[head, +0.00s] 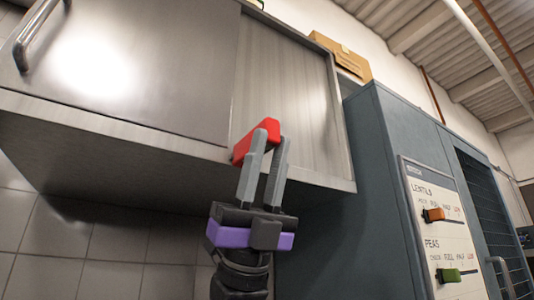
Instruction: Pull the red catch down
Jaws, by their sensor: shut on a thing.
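The red catch (257,138) sits at the lower front edge of the steel wall cabinet (283,85), near the middle of the picture. My gripper (265,145) comes up from below, with its two grey fingers on the catch. It is shut on the red catch. The fingers hide part of the catch's lower side.
A blue-grey tall cabinet (390,130) stands close on the right. A board (445,225) on it has an orange slider (434,214) and a green slider (448,275). A cardboard box (343,57) lies on top of the cabinets. A tiled wall (100,250) is below left.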

